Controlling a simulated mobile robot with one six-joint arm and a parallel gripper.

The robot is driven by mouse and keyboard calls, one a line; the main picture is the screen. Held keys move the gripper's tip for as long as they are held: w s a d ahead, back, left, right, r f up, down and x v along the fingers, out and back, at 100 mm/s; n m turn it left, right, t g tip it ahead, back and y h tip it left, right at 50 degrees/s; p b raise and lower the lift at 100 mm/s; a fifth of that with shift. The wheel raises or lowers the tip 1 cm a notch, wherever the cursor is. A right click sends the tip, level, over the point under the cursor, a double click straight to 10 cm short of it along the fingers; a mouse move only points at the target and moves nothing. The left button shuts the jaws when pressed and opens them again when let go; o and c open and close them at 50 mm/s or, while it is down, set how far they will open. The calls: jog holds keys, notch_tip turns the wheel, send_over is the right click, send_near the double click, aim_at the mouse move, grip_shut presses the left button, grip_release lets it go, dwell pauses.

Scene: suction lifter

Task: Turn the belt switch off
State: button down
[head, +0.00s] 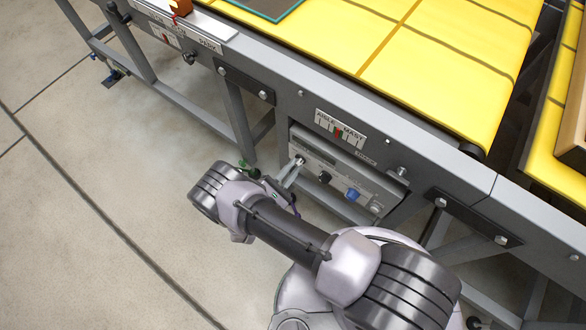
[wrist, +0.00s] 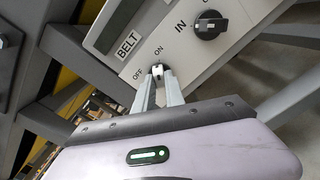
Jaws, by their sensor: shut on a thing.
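The grey control panel (head: 335,172) hangs under the conveyor's side rail in the head view. Its face fills the top of the wrist view, with a BELT label (wrist: 128,45) and the words OFF and ON. The small belt switch (wrist: 157,69) sits by these words. My gripper (wrist: 160,75) is shut on it, one finger on each side. In the head view my gripper (head: 294,170) reaches the panel's left end. The fingertips hide much of the switch, so I cannot tell whether it points to OFF or ON.
A black knob (wrist: 209,25) marked IN is right of the switch. A blue knob (head: 352,195) is farther right on the panel. The yellow conveyor belt (head: 420,60) runs above. Grey frame legs (head: 238,120) stand left of the panel. The floor (head: 100,200) at left is clear.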

jog(key=n+b, duration=0.2)
jog(key=n, duration=0.1)
jog(key=shift+f+n, duration=0.15)
jog(key=shift+n, duration=0.15)
jog(key=n, duration=0.3)
jog(key=shift+n+b, duration=0.3)
jog(key=shift+b, duration=0.1)
jog(key=n, duration=0.4)
jog(key=shift+n, duration=2.2)
jog(key=c, duration=1.4)
grip_release()
